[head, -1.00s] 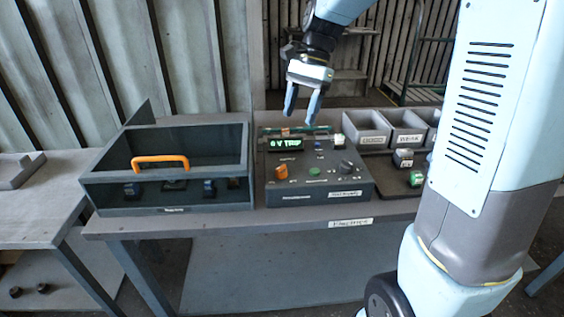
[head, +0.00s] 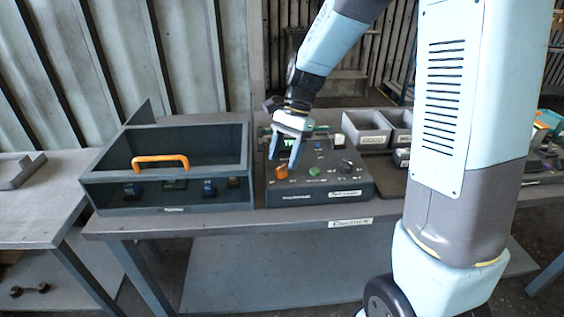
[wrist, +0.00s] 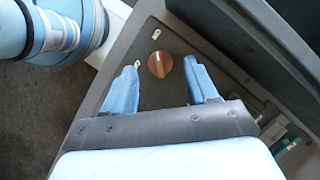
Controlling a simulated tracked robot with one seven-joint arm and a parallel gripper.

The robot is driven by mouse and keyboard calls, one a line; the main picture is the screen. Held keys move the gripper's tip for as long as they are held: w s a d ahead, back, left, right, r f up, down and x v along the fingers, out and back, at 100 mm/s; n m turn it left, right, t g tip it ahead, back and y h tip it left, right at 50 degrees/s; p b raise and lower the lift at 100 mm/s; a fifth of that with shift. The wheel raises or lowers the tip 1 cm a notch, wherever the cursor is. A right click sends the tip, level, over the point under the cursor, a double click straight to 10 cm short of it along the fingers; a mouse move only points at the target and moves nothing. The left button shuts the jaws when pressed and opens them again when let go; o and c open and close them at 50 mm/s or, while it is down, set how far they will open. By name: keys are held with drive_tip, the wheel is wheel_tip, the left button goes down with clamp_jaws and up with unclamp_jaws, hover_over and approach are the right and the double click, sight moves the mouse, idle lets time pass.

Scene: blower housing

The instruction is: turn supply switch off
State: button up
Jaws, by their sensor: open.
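The dark control box (head: 345,197) stands on the bench. An orange rotary knob (head: 281,172) is at its front left; its label is too small to read, so I cannot confirm that it is the supply switch. My gripper (head: 284,160) is open and empty, above the box with its fingers pointing down at the knob. In the wrist view the orange knob (wrist: 160,64) shows between the two blue fingers, apart from both. A green button (head: 314,171) and a dark knob (head: 345,166) are to its right. The green display (head: 293,146) is partly hidden by my gripper.
A dark open-topped case (head: 110,198) with an orange handle (head: 160,160) stands left of the box. Grey bins (head: 367,140) stand at the back right. Small dark parts lie inside the case. The bench's front edge (head: 230,222) is close to the box.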

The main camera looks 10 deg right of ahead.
sight(281, 171)
drive_tip(key=shift+x, duration=1.15)
drive_tip(key=shift+c, duration=0.2)
drive_tip(key=c, duration=1)
